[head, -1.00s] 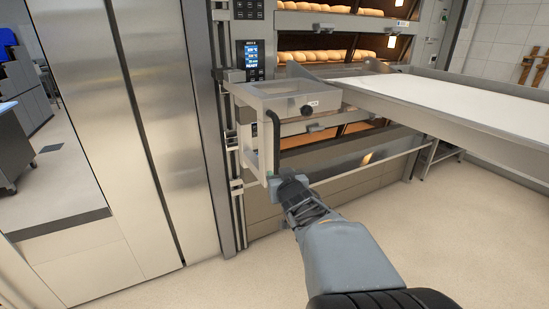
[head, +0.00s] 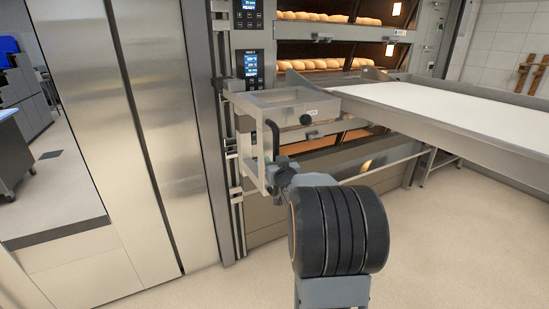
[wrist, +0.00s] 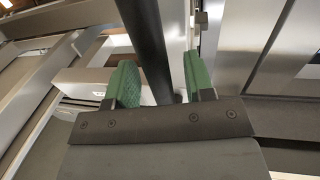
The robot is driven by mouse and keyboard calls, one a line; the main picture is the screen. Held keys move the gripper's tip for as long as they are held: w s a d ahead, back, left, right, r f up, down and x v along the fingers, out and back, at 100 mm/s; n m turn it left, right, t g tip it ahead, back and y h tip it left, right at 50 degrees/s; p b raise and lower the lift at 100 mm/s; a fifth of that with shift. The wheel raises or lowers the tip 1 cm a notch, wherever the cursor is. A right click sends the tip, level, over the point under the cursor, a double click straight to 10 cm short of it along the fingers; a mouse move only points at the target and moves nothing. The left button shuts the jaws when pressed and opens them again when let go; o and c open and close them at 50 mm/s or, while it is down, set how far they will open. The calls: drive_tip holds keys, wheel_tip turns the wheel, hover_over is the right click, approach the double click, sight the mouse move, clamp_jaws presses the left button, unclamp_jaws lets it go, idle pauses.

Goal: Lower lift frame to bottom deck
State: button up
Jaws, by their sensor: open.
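The lift frame (head: 283,98) is a pale metal bracket on a vertical rail (head: 226,150) at the left of the oven. It carries a long loader with a white surface (head: 450,105). A black upright handle (head: 272,140) bends down from the frame's front, beside a round black knob (head: 306,119). My gripper (head: 276,172) is at the handle's lower end. In the wrist view its green fingers (wrist: 158,82) are open, with the black handle bar (wrist: 150,45) passing between them. I cannot tell whether either finger touches it. The bottom deck (head: 335,158) lies below the loader, partly hidden.
Upper decks hold rows of loaves (head: 320,64), with lit control panels (head: 251,64) at their left. A tall steel cabinet (head: 130,130) stands to the left. The loader reaches far out to the right. The pale floor (head: 200,285) in front is open.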

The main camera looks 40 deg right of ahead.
drive_tip(key=shift+x, duration=1.05)
clamp_jaws()
